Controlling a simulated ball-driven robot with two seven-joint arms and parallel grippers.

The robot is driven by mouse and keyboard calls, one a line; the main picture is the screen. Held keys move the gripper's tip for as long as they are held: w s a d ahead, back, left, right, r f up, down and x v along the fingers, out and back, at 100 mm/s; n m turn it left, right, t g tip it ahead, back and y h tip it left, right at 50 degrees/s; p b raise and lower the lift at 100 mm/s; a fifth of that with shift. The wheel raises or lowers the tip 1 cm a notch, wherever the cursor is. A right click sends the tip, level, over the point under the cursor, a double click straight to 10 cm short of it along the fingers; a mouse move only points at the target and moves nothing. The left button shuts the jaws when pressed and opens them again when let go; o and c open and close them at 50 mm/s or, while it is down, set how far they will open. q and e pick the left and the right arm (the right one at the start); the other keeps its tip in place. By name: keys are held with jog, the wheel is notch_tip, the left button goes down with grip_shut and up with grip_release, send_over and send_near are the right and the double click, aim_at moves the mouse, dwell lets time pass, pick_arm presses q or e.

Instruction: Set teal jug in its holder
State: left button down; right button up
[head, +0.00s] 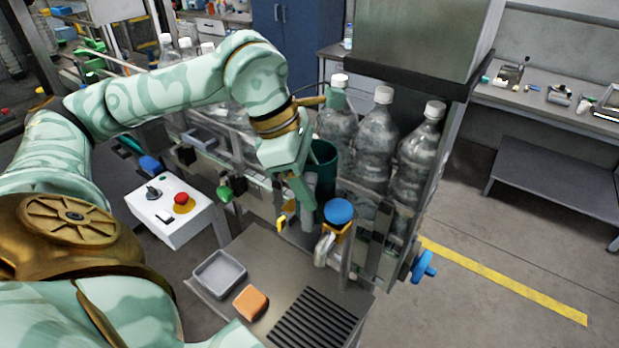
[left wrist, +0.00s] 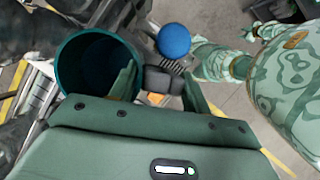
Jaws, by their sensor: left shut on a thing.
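The teal jug (head: 324,160) is upright, open at the top, beside the bottles on the labelling machine. In the left wrist view I look into its round mouth (left wrist: 98,66). My left gripper (head: 303,195) is at the jug's near left side, shut on it; in the left wrist view its fingers (left wrist: 160,90) show to the right of the mouth. The exact contact is hard to see. The jug's base is hidden behind my gripper and machine parts, so I cannot tell whether it sits in a holder. No holder is clearly visible.
A blue round knob (head: 338,211) stands close to the jug's near side. Large clear bottles (head: 374,145) stand behind and right. In front are a grey tray (head: 219,274), an orange sponge (head: 250,302) and a dark grille (head: 312,318). A control box (head: 170,215) is left.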

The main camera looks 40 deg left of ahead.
aim_at(315, 217)
pick_arm(q)
jog(key=shift+w+f+b, duration=0.1)
jog(key=shift+f+b, duration=0.25)
jog(key=shift+f, duration=0.45)
jog(key=shift+f+b, duration=1.8)
jog(key=c, duration=0.6)
grip_release()
jog(key=p+v, duration=0.3)
jog(key=v, duration=1.3)
jog(key=shift+a+r, duration=0.15)
jog(key=shift+a, duration=0.05)
